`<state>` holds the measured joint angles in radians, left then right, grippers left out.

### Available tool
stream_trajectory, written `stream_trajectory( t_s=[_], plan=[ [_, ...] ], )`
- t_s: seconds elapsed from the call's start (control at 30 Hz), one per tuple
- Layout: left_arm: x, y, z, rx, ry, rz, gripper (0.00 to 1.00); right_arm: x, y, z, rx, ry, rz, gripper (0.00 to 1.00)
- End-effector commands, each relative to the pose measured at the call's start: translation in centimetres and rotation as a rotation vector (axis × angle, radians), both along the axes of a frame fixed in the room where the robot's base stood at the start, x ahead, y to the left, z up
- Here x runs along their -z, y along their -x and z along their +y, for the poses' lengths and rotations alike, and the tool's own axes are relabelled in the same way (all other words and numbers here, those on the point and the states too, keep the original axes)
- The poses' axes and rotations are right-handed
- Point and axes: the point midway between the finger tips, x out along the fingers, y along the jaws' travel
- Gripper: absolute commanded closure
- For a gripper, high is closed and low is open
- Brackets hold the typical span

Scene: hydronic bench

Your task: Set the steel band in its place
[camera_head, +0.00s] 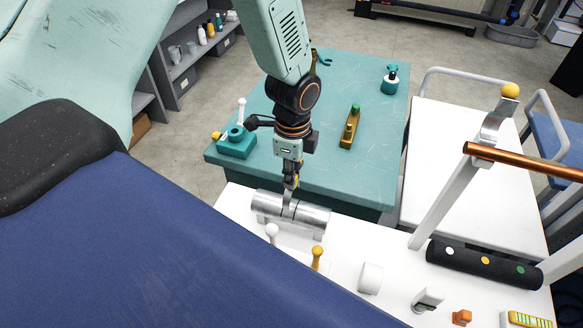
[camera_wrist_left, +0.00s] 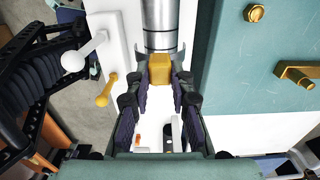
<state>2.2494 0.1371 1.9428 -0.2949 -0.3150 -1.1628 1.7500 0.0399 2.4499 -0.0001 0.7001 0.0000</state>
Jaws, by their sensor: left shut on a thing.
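A steel cylinder (camera_head: 268,206) lies in white supports on the white bench, and its end shows at the top of the wrist view (camera_wrist_left: 160,12). My left gripper (camera_head: 291,186) points down at the middle of the cylinder. In the left wrist view, my left gripper (camera_wrist_left: 160,80) is shut on a yellow block (camera_wrist_left: 160,68). The steel band (camera_head: 289,208) seems to be the narrow strip at mid-cylinder, under the fingertips, with the yellow block as its grip. Whether it is seated or just above the cylinder, I cannot tell. My right gripper is out of view.
Beside the cylinder stand a white-knobbed lever (camera_head: 272,231) and a yellow-handled one (camera_head: 317,255). A white post (camera_head: 450,190) carries a copper pipe (camera_head: 530,163) to the right. A black roll (camera_head: 484,263) lies on the bench. The teal table (camera_head: 375,165) is behind.

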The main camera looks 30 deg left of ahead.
Motion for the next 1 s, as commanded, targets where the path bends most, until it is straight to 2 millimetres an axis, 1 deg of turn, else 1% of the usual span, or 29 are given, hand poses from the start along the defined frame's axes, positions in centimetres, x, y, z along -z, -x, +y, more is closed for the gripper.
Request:
stream_trajectory(
  t_s=[0.03,0.1,0.27,0.73,1.0],
  plan=[
    [0.8,0.0,0.0,0.0,0.0,0.0,1.0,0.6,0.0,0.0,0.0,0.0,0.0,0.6],
    [1.5,0.0,0.1,0.0,0.0,-0.001,1.0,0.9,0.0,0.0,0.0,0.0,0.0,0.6],
    [2.3,-0.1,0.1,0.0,0.0,-0.002,1.0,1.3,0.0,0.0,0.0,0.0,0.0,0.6],
    [2.0,0.2,0.0,0.0,0.0,-0.001,1.0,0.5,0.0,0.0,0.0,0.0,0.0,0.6],
    [2.1,0.2,-0.1,0.0,0.001,-0.001,1.0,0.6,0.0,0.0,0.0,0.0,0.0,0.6]
  ],
)
